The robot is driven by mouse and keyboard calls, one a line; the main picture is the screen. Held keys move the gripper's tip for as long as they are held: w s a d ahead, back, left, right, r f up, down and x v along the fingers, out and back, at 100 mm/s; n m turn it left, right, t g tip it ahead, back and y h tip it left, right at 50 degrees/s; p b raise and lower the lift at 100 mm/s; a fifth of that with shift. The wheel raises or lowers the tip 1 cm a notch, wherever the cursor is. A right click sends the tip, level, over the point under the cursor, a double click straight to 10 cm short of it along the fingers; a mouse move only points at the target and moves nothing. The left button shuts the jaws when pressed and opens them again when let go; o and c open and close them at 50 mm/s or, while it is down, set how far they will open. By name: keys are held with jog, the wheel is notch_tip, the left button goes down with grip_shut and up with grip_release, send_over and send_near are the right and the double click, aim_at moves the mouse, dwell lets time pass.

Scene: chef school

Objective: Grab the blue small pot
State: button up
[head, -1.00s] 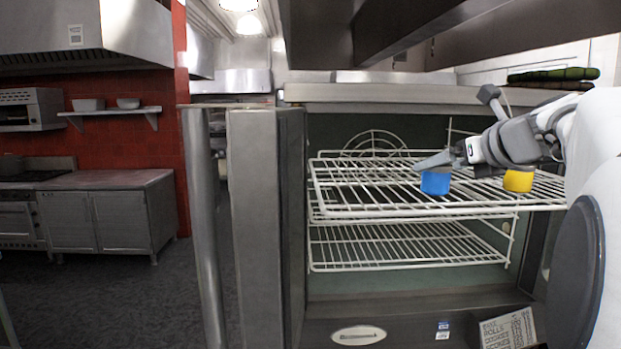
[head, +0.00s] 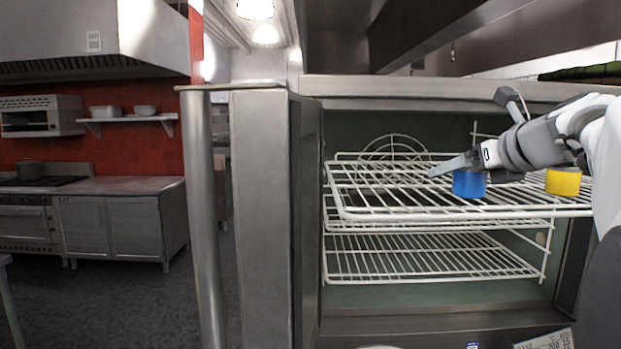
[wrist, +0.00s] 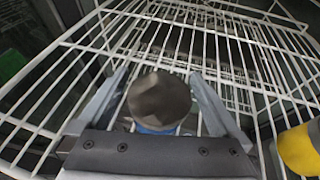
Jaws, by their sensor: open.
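The blue small pot (head: 469,184) stands on the upper white wire rack (head: 400,211) inside the open oven. In the wrist view the pot (wrist: 158,102) shows a dark grey top and a blue rim low down. It sits between the two open fingers of my gripper (wrist: 160,92), with a gap visible on both sides. In the head view my gripper (head: 455,166) reaches in from the right, level with the pot's top. The pot hides part of the far finger there.
A yellow pot (head: 563,181) stands right of the blue one; it also shows at the wrist view's right edge (wrist: 298,150). A lower rack (head: 425,265) lies beneath. The oven door (head: 262,210) stands open on the left. The upper rack's left part is clear.

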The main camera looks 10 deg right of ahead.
jog(key=shift+w+f, duration=0.1)
jog(key=shift+w, duration=0.1)
jog(key=shift+s, duration=0.1)
jog(key=shift+c, duration=0.3)
jog(key=c, duration=1.5)
jog(key=shift+o, duration=0.2)
